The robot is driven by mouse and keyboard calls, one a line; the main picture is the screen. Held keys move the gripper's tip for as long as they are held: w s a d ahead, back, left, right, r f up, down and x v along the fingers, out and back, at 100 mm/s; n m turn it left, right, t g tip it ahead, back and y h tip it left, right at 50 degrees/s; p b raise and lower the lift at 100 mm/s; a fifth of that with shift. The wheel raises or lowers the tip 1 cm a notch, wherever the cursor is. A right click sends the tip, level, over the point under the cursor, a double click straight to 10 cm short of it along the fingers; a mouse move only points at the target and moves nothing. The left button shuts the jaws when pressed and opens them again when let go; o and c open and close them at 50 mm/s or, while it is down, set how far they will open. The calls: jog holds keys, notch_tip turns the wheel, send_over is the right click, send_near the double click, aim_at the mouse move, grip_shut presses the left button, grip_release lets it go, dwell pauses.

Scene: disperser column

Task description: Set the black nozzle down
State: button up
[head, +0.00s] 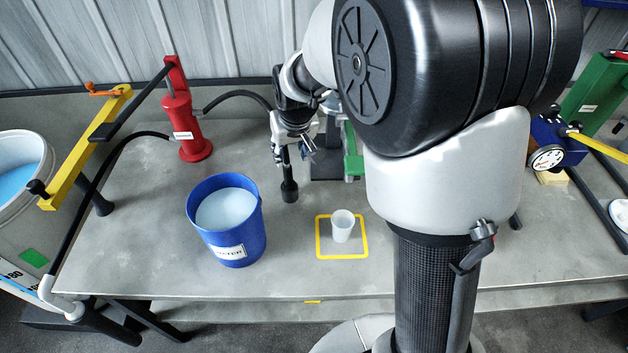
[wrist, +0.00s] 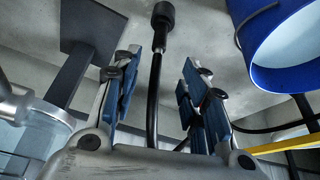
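The black nozzle (head: 289,188) hangs or stands upright with its wide tip downward, just behind and right of the blue bucket. Whether the tip touches the tabletop I cannot tell. In the wrist view the nozzle (wrist: 163,15) points away from me, with a metal collar and a thin black shaft behind it. My gripper (head: 293,150) is above it, fingers downward. In the wrist view my gripper (wrist: 168,75) has its two blue-padded fingers apart, with the shaft between them and a visible gap on both sides.
The blue bucket (head: 233,247) of pale liquid stands close left of the nozzle. A translucent cup (head: 342,228) sits inside a yellow square (head: 366,240). A red pump (head: 187,130) with black hoses is behind left. A dark-based stand (head: 327,172) is close right. The front table strip is clear.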

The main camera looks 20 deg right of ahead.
jog(key=s+r, duration=1)
jog(key=s, duration=2)
jog(key=shift+s+r, duration=0.25)
jog(key=shift+r, duration=0.05)
jog(key=shift+o, duration=0.2)
